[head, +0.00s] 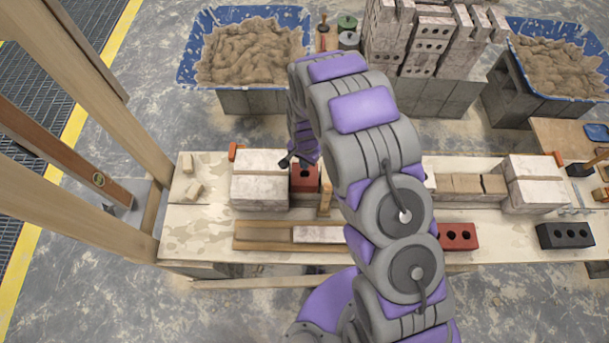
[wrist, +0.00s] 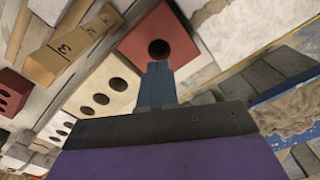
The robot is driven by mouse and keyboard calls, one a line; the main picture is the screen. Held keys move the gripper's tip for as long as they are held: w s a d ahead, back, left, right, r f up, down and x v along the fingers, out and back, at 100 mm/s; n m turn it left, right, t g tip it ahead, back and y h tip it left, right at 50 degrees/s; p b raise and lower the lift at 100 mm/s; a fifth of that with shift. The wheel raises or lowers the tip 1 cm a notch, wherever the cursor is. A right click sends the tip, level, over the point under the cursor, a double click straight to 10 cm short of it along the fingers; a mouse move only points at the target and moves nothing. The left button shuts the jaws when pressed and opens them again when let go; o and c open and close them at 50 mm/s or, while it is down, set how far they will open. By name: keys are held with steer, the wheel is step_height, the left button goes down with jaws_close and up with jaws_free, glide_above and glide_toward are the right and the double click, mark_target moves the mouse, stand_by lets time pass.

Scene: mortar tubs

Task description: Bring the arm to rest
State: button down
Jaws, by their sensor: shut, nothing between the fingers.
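My arm reaches from the bottom of the head view up over the bench and bends down to the left. My gripper (head: 287,161) is at its end, above the bench beside a red brick (head: 304,178). In the wrist view my gripper (wrist: 157,68) has its fingers together with nothing between them. The red brick also shows in the wrist view (wrist: 150,25), just beyond the fingertips. I cannot tell how far the fingertips are above it. Part of the bench behind my arm is hidden.
The bench (head: 190,228) holds pale blocks (head: 259,190), a red holed brick (head: 458,237) and a black holed brick (head: 565,236). Blue mortar tubs (head: 190,62) (head: 590,50) and a brick stack (head: 430,45) stand behind. Wooden posts (head: 75,90) rise at left.

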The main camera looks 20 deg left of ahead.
stand_by(0.4)
steer(key=s+d+r+n+b, duration=0.1)
steer(key=s+d+r, duration=0.1)
steer(key=d+r, duration=0.75)
steer(key=s+d+r, duration=0.2)
steer(key=d+r, duration=0.5)
steer(key=r, duration=0.5)
steer(key=s+d+r, duration=0.4)
steer(key=s, duration=0.4)
steer(key=s+d+r+n+g, duration=0.1)
steer(key=s+d+r, duration=0.2)
steer(key=s, duration=0.5)
steer(key=s+d+r+b, duration=0.1)
steer(key=s+d+r, duration=0.3)
steer(key=s, duration=0.4)
steer(key=shift+d+r+n+g, duration=0.35)
steer(key=shift+d+n+g, duration=0.05)
steer(key=shift+d, duration=0.3)
steer(key=shift+a, duration=0.1)
